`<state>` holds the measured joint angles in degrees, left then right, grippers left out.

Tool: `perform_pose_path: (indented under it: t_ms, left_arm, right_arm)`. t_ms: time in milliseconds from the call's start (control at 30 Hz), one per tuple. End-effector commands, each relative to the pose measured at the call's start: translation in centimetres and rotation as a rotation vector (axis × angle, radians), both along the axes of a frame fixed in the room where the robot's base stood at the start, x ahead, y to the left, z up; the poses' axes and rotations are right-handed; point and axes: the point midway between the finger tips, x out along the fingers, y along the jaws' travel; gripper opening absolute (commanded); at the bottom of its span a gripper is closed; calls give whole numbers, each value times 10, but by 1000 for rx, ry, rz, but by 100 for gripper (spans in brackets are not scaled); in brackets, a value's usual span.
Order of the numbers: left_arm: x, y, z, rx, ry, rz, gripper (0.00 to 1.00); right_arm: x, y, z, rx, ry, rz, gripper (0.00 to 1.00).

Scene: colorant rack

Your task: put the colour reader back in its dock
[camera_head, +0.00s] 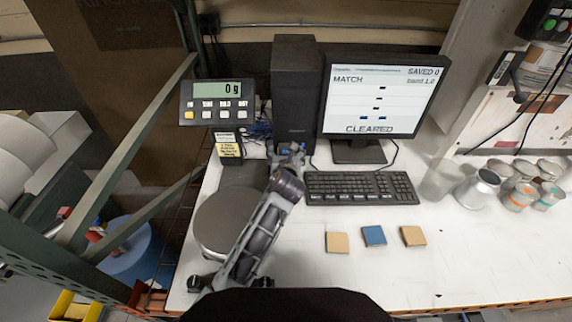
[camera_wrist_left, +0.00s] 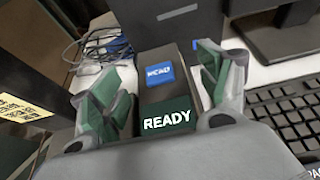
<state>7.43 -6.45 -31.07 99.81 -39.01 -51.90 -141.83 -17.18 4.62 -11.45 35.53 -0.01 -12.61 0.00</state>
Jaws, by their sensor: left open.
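The colour reader (camera_wrist_left: 166,119) shows in the left wrist view as a dark block with a green screen reading READY. A blue label (camera_wrist_left: 160,75) lies just beyond the screen on the dark body. My left gripper (camera_wrist_left: 168,98) is open, with one finger on each side of the reader. Whether the fingers touch it, I cannot tell. In the head view my left gripper (camera_head: 289,150) is in front of the black computer tower (camera_head: 296,85) and largely hides the reader. I cannot make out the dock separately. My right gripper is not in view.
The keyboard (camera_head: 361,187) and monitor (camera_head: 383,97) are right of my gripper. A scale with a round plate (camera_head: 216,222) and a yellow-labelled black box (camera_head: 229,148) are left. Three colour chips (camera_head: 374,236) and several cans (camera_head: 519,195) sit right. The front right table is clear.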

Motion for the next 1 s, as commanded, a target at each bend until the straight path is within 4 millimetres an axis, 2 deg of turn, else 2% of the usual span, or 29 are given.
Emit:
perform_pose_path:
  t_ms: [267,1000]
  left_arm:
    - [-21,0,9,0,-1,0,76]
    - [-95,0,40,1,-2,1,76]
  right_arm:
    - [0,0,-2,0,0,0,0]
    - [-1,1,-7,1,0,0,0]
